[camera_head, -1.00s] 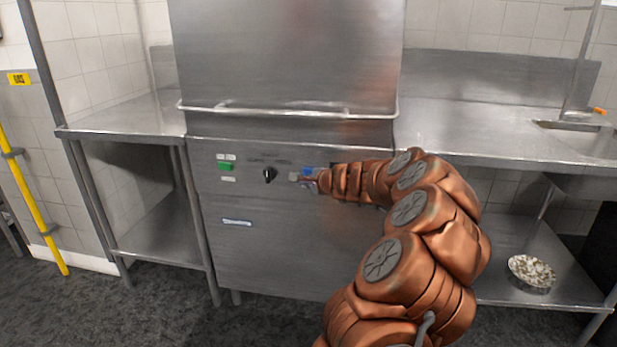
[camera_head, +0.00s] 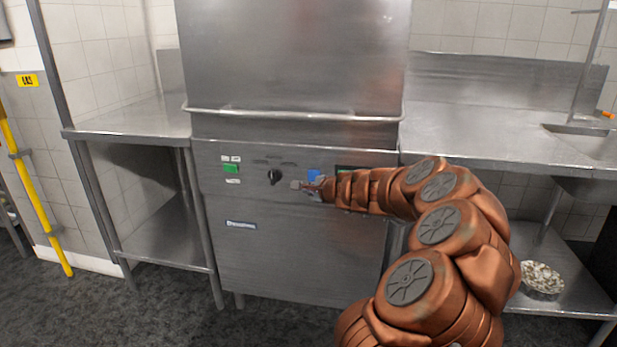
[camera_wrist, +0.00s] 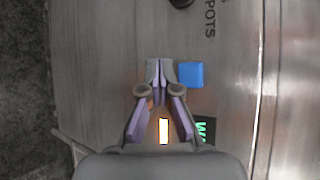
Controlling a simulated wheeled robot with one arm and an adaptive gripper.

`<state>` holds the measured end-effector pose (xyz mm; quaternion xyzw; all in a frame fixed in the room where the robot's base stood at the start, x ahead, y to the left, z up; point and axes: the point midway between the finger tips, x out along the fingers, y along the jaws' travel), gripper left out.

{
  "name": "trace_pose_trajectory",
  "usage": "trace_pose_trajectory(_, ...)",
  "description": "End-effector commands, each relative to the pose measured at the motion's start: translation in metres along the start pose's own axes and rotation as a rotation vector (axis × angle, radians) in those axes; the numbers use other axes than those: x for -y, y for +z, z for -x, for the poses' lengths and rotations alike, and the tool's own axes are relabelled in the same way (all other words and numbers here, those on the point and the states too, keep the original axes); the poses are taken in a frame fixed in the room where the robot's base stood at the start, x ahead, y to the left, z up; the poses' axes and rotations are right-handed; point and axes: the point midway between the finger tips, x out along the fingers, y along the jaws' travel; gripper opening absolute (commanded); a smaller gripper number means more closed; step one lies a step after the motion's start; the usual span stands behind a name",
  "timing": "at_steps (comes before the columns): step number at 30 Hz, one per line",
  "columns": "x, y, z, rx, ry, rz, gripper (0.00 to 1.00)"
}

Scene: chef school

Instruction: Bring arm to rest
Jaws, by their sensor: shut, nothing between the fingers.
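My copper arm reaches from the lower right of the head view to the front panel of a steel dishwasher (camera_head: 290,250). My gripper (camera_head: 298,185) is at the panel, between the black knob (camera_head: 274,177) and the blue button (camera_head: 313,176). In the wrist view my gripper (camera_wrist: 157,64) has its fingertips together with nothing between them. The blue button (camera_wrist: 191,74) is just right of the fingertips there. I cannot tell whether the fingertips touch the panel. A lit display (camera_wrist: 203,128) is partly hidden behind the gripper.
A green button (camera_head: 231,169) is at the panel's left. The dishwasher handle (camera_head: 290,113) juts out above. Steel counters stand at the left (camera_head: 130,122) and right (camera_head: 480,135). A bowl (camera_head: 541,280) of pale pieces sits on the right lower shelf. The dark floor (camera_head: 160,315) in front is clear.

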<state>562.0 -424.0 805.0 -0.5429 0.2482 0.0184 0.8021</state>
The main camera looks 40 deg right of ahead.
Motion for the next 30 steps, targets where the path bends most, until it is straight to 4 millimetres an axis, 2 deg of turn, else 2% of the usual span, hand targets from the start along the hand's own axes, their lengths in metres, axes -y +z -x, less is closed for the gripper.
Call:
trace_pose_trajectory(9, 0.0, 0.002, 0.0, 0.004, 0.001, 0.004, 0.0)
trace_pose_trajectory(11, 0.0, 0.01, 0.0, 0.017, 0.004, 0.018, 0.0)
trace_pose_trajectory(13, -0.001, 0.029, 0.0, 0.05, 0.012, 0.053, 0.0)
trace_pose_trajectory(14, -0.001, 0.041, 0.0, 0.071, 0.016, 0.074, 0.0)
trace_pose_trajectory(17, -0.006, 0.093, 0.005, 0.168, 0.039, 0.173, 0.0)
trace_pose_trajectory(20, -0.018, 0.153, 0.016, 0.279, 0.07, 0.295, 0.0)
trace_pose_trajectory(21, -0.026, 0.177, 0.022, 0.327, 0.088, 0.346, 0.0)
trace_pose_trajectory(24, -0.05, 0.231, 0.041, 0.441, 0.134, 0.473, 0.0)
trace_pose_trajectory(26, -0.067, 0.261, 0.055, 0.509, 0.164, 0.554, 0.0)
trace_pose_trajectory(30, -0.115, 0.318, 0.096, 0.664, 0.252, 0.746, 0.0)
